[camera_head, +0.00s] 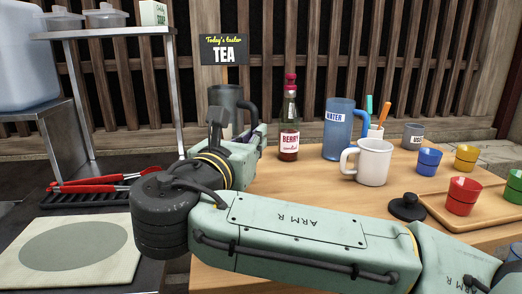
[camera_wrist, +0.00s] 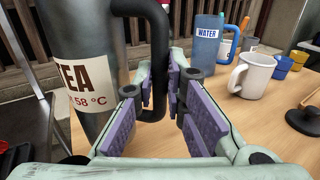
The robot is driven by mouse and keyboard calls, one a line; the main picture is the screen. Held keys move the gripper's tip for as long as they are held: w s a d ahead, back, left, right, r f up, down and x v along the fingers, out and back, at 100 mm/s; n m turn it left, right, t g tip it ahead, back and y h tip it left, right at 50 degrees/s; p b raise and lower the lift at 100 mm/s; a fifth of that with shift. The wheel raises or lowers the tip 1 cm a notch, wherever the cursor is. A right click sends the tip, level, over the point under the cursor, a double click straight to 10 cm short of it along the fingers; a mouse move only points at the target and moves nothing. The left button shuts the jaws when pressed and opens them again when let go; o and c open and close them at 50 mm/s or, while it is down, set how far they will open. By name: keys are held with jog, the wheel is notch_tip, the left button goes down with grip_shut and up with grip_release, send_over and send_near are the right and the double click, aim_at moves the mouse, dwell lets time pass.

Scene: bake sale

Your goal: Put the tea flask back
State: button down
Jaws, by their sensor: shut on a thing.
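The tea flask (camera_head: 226,97) is a dark grey cylinder with a black loop handle. It stands upright behind my arm, below the TEA sign. In the wrist view the flask (camera_wrist: 82,62) fills the left side, its label reading TEA and 58 °C. My gripper (camera_head: 247,143) is shut on the handle; in the wrist view the purple pads of my gripper (camera_wrist: 168,100) lie on both sides of the handle's lower part. The flask's base is hidden, so I cannot tell whether it touches the table.
On the wooden table (camera_head: 277,178) are a berry bottle (camera_head: 289,125), a blue water jug (camera_head: 340,130), a white mug (camera_head: 371,162), coloured cups and a black lid (camera_head: 407,207). A pale mat with a grey oval (camera_head: 72,249) and red tongs (camera_head: 97,183) lie at left.

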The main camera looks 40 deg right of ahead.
jog(key=w+d+f+b, duration=0.3)
jog(key=d+f, duration=0.1)
jog(key=d, duration=0.1)
jog(key=shift+w+d, duration=0.15)
jog(key=shift+d, duration=0.1)
jog(key=shift+f+b, duration=0.15)
jog(key=shift+b, duration=0.15)
jog(key=c, duration=1.6)
grip_release()
jog(key=shift+c, duration=0.2)
